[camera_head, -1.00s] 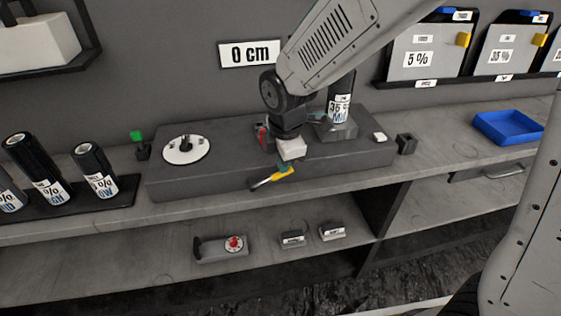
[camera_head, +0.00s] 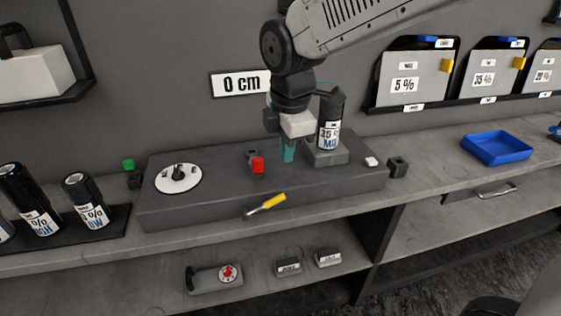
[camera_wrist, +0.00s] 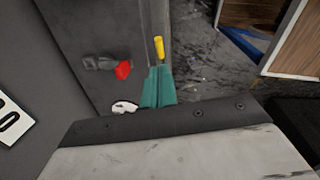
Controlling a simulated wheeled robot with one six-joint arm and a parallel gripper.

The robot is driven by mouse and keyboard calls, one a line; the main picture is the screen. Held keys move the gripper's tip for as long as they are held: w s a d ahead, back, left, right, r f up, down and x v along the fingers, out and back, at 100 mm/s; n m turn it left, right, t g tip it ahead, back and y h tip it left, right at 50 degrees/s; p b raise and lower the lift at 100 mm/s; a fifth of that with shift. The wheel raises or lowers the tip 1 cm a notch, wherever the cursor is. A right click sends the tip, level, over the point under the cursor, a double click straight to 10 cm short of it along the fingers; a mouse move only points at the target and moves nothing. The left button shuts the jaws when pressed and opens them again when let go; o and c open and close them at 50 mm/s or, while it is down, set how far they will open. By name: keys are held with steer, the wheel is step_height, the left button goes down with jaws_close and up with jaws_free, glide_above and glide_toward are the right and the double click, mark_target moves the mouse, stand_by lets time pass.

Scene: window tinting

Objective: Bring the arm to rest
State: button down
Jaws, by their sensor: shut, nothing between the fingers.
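My gripper (camera_head: 288,150) has a white body and green fingers pointing down. It hangs over the back part of the dark grey machine block (camera_head: 215,195), in front of the wall. In the wrist view its green fingers (camera_wrist: 158,88) are together with nothing between them. My arm comes in from the top right of the head view.
On the block are a white dial (camera_head: 179,178), a red-ended part (camera_head: 257,164) and a black film roll (camera_head: 331,120) on a stand. A yellow-handled tool (camera_head: 270,203) is at its front edge. A blue tray (camera_head: 497,148) is on the right.

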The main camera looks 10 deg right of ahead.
steer(key=shift+d+r, duration=0.1)
steer(key=shift+r, duration=0.05)
steer(key=s+d+r+m, duration=0.1)
steer(key=s+d+m, duration=1.6)
steer(key=s+m, duration=0.3)
steer(key=shift+s+d+r+m, duration=0.3)
steer(key=shift+s+r+m, duration=0.1)
steer(key=shift+s, duration=0.15)
